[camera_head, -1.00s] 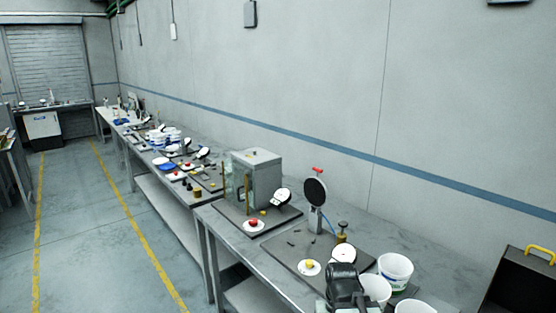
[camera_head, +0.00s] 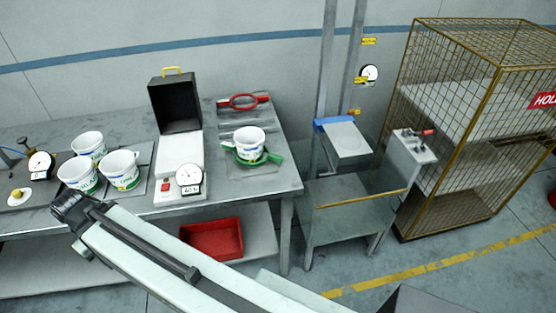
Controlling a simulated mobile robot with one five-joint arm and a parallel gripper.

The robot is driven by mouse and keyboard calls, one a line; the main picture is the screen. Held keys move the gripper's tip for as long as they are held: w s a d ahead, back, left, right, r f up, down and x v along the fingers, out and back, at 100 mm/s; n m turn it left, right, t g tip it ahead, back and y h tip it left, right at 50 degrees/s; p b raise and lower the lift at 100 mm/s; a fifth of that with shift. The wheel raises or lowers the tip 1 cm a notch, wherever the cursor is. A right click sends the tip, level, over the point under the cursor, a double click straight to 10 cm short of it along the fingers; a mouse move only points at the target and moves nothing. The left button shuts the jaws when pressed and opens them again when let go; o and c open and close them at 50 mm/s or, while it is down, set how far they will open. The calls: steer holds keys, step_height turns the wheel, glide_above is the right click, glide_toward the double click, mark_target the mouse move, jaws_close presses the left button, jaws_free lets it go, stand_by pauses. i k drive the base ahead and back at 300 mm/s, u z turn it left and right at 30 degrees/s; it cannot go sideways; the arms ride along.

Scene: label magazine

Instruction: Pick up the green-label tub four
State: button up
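Several white tubs with green and blue markings are in view. A cluster stands on a mat at the left of the bench: a back tub (camera_head: 88,143), a front left tub (camera_head: 77,174) and a front right tub (camera_head: 121,168). Another tub (camera_head: 249,142) stands apart in a green-handled holder (camera_head: 272,158) near the bench's right end. The numbers on the labels are too small to read, so I cannot tell which is four. My gripper (camera_head: 70,207) is the dark end of my arm, just in front of the cluster; its fingers are not clear.
A scale (camera_head: 178,165) with a dial and an open black yellow-handled case (camera_head: 175,103) stand between the tubs. A red ring tool (camera_head: 243,101) lies behind. A red bin (camera_head: 212,239) sits on the lower shelf. A wire cage (camera_head: 490,75) stands right.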

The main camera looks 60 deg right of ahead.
mark_target(249, 141)
steer(key=k, duration=0.15)
steer(key=z, duration=3.25)
steer(key=k, duration=1.35)
steer(key=u, duration=1.1)
steer(key=i, duration=1.05)
steer(key=z, duration=0.05)
